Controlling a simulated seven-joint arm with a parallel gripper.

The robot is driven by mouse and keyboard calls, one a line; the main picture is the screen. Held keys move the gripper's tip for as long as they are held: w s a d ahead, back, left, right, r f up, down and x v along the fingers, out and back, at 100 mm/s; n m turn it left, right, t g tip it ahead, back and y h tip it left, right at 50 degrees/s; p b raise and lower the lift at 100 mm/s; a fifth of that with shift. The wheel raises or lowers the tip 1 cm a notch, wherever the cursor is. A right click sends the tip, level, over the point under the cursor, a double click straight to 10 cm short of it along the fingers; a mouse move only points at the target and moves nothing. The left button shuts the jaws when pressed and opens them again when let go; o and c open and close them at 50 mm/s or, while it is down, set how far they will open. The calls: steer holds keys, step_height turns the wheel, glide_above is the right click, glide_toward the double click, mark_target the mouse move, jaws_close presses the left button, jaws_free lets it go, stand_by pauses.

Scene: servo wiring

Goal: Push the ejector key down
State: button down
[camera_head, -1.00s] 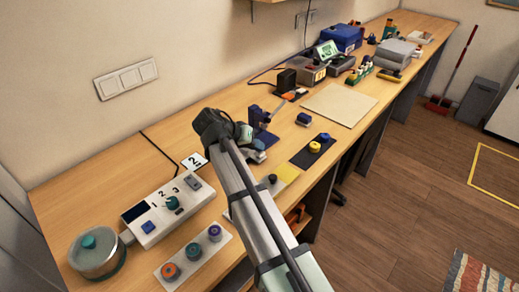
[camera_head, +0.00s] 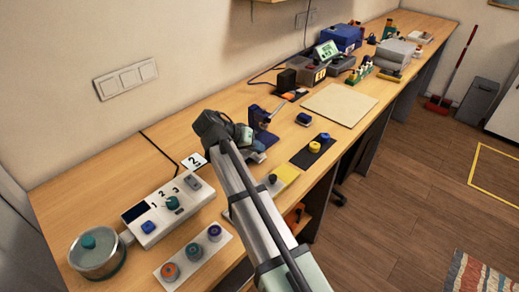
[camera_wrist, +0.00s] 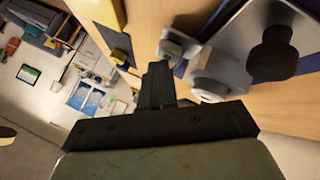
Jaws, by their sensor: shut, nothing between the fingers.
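A small blue bench device (camera_head: 263,118) with a grey base (camera_head: 258,154) stands just beyond my gripper in the head view. The wrist view shows a grey plate (camera_wrist: 232,40) with a black round knob (camera_wrist: 274,50) on a blue part at the right. A pale round part (camera_wrist: 209,88) and a small grey block (camera_wrist: 178,43) lie nearer my fingers. I cannot tell which part is the ejector key. My gripper (camera_wrist: 157,75) is shut and empty, with its fingertips just left of these parts; contact is unclear. My arm hides part of the device in the head view.
A yellow pad (camera_head: 285,174) and a dark mat with two knobs (camera_head: 312,151) lie right of the arm. A numbered control box (camera_head: 165,208), a lidded glass pot (camera_head: 97,252) and a three-knob plate (camera_head: 193,254) stand left. A bare beige board (camera_head: 339,105) lies farther back.

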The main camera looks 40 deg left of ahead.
mark_target(256, 154)
steer(key=shift+r, duration=1.55)
steer(key=shift+r, duration=2.5)
